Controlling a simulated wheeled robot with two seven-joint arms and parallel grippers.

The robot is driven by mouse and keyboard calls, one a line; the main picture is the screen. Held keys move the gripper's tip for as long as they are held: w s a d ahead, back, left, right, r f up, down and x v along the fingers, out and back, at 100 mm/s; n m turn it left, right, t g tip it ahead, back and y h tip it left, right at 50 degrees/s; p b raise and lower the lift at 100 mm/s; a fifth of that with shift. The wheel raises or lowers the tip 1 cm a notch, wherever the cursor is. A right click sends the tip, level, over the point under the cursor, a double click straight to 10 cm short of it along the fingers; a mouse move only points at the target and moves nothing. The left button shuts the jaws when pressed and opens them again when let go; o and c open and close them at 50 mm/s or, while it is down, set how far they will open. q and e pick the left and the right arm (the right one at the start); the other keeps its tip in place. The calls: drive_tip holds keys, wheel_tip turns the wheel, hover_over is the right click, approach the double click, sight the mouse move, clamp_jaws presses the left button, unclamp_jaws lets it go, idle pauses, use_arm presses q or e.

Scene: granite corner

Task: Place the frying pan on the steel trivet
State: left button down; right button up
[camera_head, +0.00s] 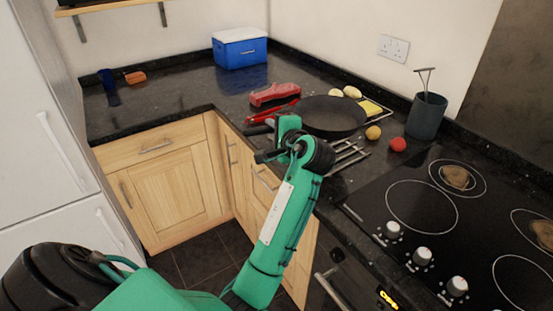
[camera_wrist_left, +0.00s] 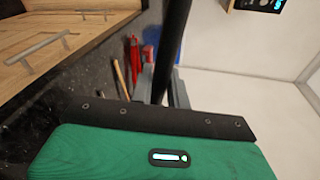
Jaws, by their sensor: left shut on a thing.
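The black frying pan (camera_head: 333,116) is at the back of the counter, left of the hob. My left gripper (camera_head: 272,128) is shut on its handle, and my arm hides part of the handle. The steel trivet (camera_head: 350,153) shows as thin bars in front of the pan, partly behind my wrist. I cannot tell whether the pan touches the counter or the trivet. My right gripper is not in view.
A red object (camera_head: 275,94) lies left of the pan. A blue cool box (camera_head: 240,50) is at the back. The hob (camera_head: 420,205) lies right.

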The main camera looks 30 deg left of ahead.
use_arm(q)
wheel_tip(320, 180, down, 11)
drive_tip(key=shift+r, duration=0.2)
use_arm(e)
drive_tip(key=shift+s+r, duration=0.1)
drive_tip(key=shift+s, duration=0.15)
use_arm(q)
drive_tip(key=c, duration=1.3)
unclamp_jaws()
drive_tip(key=shift+c, duration=0.2)
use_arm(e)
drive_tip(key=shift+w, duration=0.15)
